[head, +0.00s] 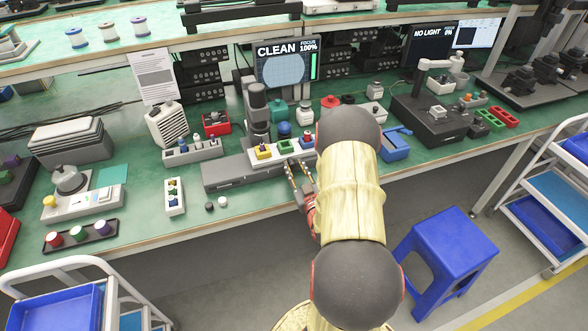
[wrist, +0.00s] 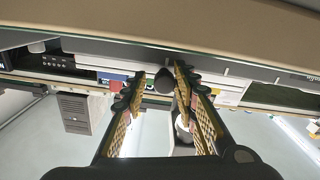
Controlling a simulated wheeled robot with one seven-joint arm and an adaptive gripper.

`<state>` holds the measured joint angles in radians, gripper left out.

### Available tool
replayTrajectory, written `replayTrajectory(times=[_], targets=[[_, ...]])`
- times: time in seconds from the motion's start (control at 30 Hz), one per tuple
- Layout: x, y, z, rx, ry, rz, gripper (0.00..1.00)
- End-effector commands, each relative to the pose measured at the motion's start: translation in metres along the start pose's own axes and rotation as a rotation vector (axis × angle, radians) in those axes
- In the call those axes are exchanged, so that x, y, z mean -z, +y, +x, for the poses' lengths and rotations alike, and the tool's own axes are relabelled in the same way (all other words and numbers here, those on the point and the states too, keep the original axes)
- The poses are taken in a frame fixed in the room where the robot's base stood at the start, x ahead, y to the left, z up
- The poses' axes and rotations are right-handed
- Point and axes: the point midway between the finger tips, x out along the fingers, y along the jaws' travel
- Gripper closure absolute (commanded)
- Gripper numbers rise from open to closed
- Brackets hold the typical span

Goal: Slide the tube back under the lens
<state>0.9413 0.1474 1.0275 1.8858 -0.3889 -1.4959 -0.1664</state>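A dark grey upright scope (head: 257,108), which seems to carry the lens, stands on a long grey base (head: 228,178) at mid-bench. I cannot tell which piece is the tube. My gripper (head: 296,165) is at the stage's front edge, fingers apart. In the wrist view my gripper (wrist: 160,74) is open, with a dark rounded knob (wrist: 163,83) showing between the fingertips; contact is unclear. My arm hides the stage's right end.
A monitor (head: 284,66) behind the scope reads CLEAN, focus 100%. Another monitor (head: 430,42) reads NO LIGHT. A grey multi-hole block (head: 193,151) and a small white holder (head: 175,196) stand left of the base. A blue holder (head: 395,146) is to the right.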

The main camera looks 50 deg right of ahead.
Motion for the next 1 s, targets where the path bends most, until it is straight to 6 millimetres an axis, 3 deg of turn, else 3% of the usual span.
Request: replayTrajectory(times=[0.2,0.57,0.73,1.0], targets=[[0.0,0.0,0.0,0.0,0.0,0.0,0.61],[0.0,-0.001,-0.004,0.002,0.0,0.0,0.61],[0.0,0.0,-0.026,0.001,-0.001,0.001,0.61],[-0.001,0.001,-0.081,-0.002,-0.001,0.001,0.61]])
